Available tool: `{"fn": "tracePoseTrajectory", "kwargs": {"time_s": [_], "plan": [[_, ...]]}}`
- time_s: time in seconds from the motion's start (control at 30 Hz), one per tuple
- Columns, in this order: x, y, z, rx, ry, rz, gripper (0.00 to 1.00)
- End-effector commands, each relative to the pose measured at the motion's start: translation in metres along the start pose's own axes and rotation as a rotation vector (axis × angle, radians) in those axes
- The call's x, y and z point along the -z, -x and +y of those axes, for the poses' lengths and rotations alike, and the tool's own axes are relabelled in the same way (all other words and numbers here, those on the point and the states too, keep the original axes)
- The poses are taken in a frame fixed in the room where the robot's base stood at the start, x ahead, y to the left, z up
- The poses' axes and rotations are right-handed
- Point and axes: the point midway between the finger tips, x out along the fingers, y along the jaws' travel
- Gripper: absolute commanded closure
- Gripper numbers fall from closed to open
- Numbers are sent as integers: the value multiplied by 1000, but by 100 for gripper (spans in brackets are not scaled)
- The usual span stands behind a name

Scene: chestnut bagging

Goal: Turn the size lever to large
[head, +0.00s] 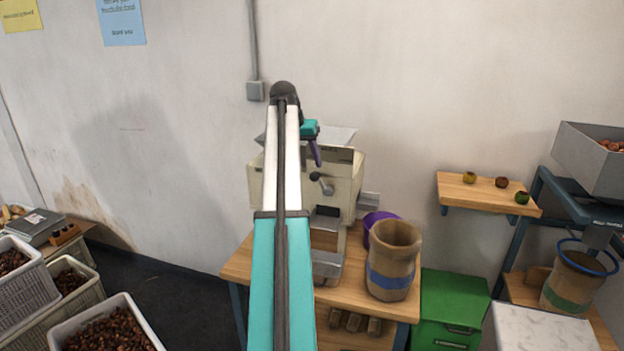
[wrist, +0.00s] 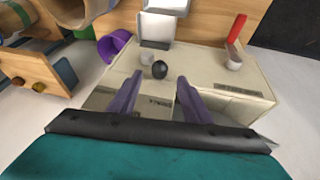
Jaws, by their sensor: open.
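The cream machine (head: 348,178) stands on a wooden table, partly hidden behind my arm. A short lever with a dark round knob (head: 328,189) sticks out of its front. In the wrist view the black knob (wrist: 160,69) lies just beyond and between my fingertips, without visible contact. A red-handled lever (wrist: 238,29) on a pale round base is to the right on the same machine face. I cannot tell from any label which is the size lever. My gripper (head: 317,161) is above the front of the machine; in the wrist view its purple fingers (wrist: 159,83) are apart and empty.
A burlap sack (head: 392,265) and a purple bowl (head: 374,222) stand right of the machine on the table (head: 408,309). Chestnut crates (head: 127,305) stand at lower left.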

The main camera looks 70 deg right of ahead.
Motion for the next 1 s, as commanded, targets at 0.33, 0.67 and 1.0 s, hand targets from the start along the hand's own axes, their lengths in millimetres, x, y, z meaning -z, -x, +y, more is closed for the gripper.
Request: {"fn": "tracePoseTrajectory", "kwargs": {"time_s": [0.33,0.67,1.0], "plan": [[-1,-43,0,0,-1,-2,55],[0,-63,0,0,0,0,55],[0,-64,0,0,0,0,55]]}}
